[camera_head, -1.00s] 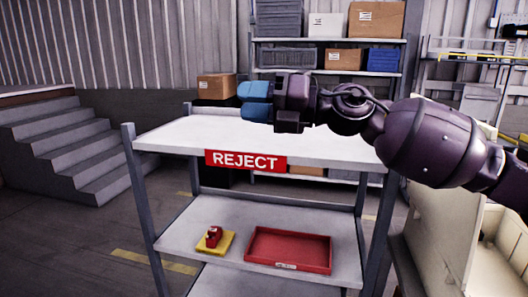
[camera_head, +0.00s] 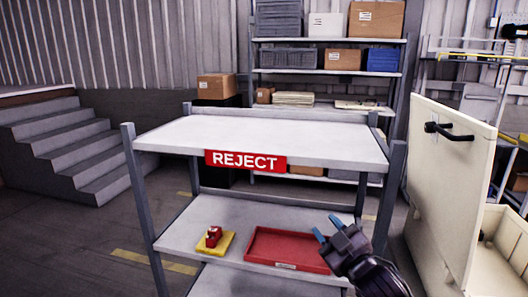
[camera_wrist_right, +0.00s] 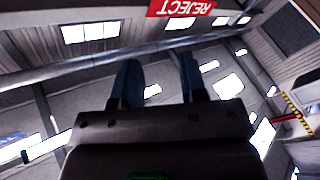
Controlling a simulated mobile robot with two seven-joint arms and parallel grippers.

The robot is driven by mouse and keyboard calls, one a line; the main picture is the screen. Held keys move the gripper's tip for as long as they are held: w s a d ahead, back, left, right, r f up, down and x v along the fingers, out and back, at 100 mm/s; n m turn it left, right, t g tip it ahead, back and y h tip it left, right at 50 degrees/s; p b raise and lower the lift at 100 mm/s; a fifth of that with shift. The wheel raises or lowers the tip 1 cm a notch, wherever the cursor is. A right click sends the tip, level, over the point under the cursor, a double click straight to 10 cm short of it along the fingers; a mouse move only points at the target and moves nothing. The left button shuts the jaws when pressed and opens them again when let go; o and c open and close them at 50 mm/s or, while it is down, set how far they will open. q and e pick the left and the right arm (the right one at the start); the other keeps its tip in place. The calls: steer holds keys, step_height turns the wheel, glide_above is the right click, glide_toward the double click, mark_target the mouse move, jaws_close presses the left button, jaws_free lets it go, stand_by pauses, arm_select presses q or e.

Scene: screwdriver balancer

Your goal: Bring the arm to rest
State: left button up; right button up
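My right gripper (camera_head: 328,228) is at the lower right of the head view, in front of the right side of the lower shelf and the red tray. Its two blue fingers point up and to the left. In the right wrist view the fingers (camera_wrist_right: 160,82) stand apart with nothing between them. My left gripper is in neither view.
The reject rack (camera_head: 262,140) has a bare top. Its lower shelf (camera_head: 200,262) bears a red tray (camera_head: 290,249) and a yellow block with a red part (camera_head: 214,238). Steps (camera_head: 70,150) are at left.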

steer(key=s+d+f+m+g+h, duration=0.1)
steer(key=s+d+f+m+h, duration=0.2)
steer(key=f, duration=0.4)
steer(key=s+d+f+m+g+h, duration=0.1)
steer(key=s+d+f+m, duration=0.1)
steer(key=s+d+f, duration=0.3)
steer(key=s+d+f+m+g+h, duration=0.1)
steer(key=s+d+f+m+h, duration=0.15)
steer(key=s+f, duration=0.4)
steer(key=s+d+f+m+g+h, duration=0.1)
steer(key=s+d+f+m+g, duration=0.1)
steer(key=s+f, duration=1)
steer(key=shift+s+d+f+m+g, duration=0.25)
steer(key=shift+s+d+m+g, duration=0.2)
steer(key=shift+s+g, duration=0.35)
steer(key=shift+s+a, duration=0.1)
